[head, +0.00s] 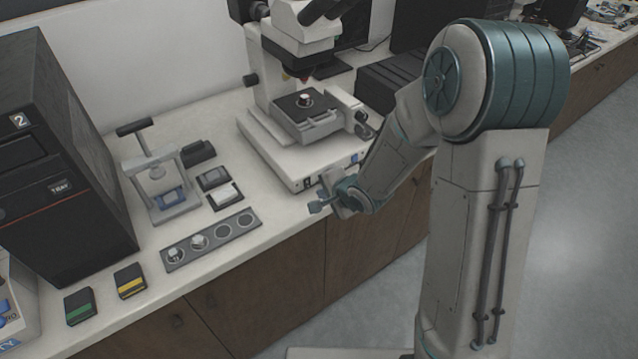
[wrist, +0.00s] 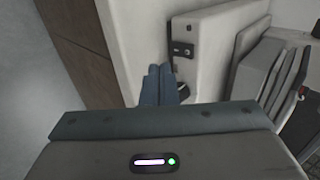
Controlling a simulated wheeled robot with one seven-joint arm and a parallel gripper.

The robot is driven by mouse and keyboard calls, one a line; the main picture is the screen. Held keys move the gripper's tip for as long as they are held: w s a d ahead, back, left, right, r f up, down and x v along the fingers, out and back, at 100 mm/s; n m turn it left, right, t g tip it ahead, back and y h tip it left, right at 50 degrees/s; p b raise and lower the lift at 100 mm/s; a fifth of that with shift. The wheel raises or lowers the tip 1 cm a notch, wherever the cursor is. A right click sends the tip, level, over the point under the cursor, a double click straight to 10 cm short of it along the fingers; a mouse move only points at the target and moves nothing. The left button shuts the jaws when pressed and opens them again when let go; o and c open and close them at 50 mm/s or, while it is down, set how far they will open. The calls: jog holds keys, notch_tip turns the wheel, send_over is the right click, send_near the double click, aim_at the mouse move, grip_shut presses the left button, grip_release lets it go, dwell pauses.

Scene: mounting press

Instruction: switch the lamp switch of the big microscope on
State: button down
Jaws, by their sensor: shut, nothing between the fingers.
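The big microscope (head: 295,45) stands on the bench at the top middle, with a wide white base (head: 275,155). A small black switch (head: 308,183) sits on the base's front face. In the wrist view, a black plate with small light marks (wrist: 182,50), which looks like this switch, is on the base (wrist: 215,35). My gripper (head: 316,208) is just in front of the base, near the bench edge. Its blue fingers (wrist: 161,72) are together and empty, a little short of the black plate. A dark round part (wrist: 182,92) beside the fingers is partly hidden.
Left of the microscope are a small hand press (head: 158,180), a grey strip with round wells (head: 210,240) and black boxes. A large dark machine (head: 60,160) stands at the far left. The bench edge and brown cabinets (head: 265,295) are below my gripper.

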jog(key=p+v, duration=0.3)
jog(key=v, duration=0.6)
jog(key=shift+r, duration=0.3)
jog(key=shift+a+f+b, duration=0.1)
jog(key=shift+f+b, duration=0.05)
jog(key=shift+b, duration=0.15)
